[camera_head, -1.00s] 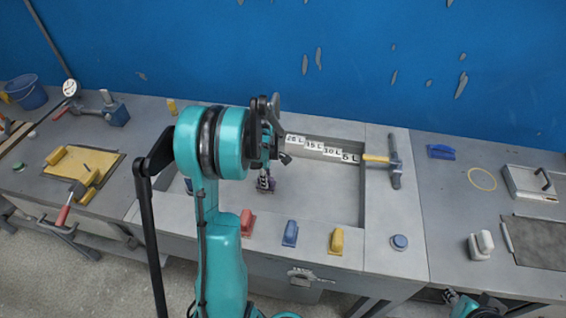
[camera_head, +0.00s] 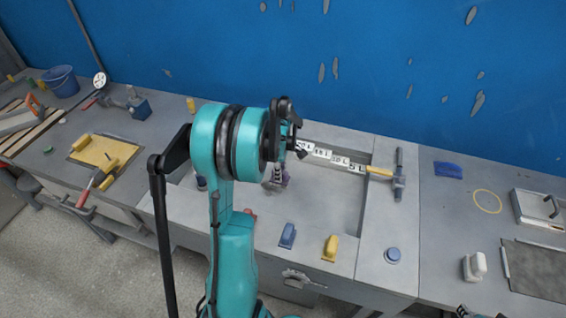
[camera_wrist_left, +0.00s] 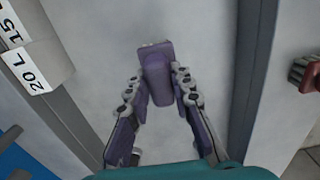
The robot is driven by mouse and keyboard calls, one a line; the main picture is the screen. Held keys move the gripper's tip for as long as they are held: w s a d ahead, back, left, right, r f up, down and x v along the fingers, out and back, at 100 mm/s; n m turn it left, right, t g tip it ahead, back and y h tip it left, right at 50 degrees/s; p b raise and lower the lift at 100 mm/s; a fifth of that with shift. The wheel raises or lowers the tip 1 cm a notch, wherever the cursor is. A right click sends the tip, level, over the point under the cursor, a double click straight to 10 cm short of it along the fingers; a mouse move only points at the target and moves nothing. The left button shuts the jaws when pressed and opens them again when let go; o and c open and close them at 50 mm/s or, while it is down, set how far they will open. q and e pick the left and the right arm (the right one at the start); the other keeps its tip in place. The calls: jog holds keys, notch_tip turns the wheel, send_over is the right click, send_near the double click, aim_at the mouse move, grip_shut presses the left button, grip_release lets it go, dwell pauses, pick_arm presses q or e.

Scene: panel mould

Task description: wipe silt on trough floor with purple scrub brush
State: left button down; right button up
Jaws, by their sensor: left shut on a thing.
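The purple scrub brush (camera_wrist_left: 157,75) is between the fingers of my left gripper (camera_wrist_left: 156,84), which is shut on it. In the wrist view the brush is over the pale grey trough floor (camera_wrist_left: 110,22); I cannot tell whether it touches. In the head view my left gripper (camera_head: 275,178) is low inside the trough, near its left part, mostly behind my teal arm. The trough floor (camera_head: 325,195) to its right is bare grey. I cannot make out any silt clearly. A tip of my right gripper (camera_head: 463,311) barely shows at the bottom edge.
A blue block (camera_head: 287,235), a yellow block (camera_head: 331,247) and a partly hidden red block (camera_head: 250,214) stand on the trough's front rim. Volume labels (camera_head: 322,153) line its back wall. A hammer-like tool (camera_head: 398,175) lies at its right end. A round blue item (camera_head: 393,255) is at front right.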

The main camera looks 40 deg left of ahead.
pick_arm(q)
jog(key=shift+r+p, duration=0.5)
jog(key=shift+r, duration=0.5)
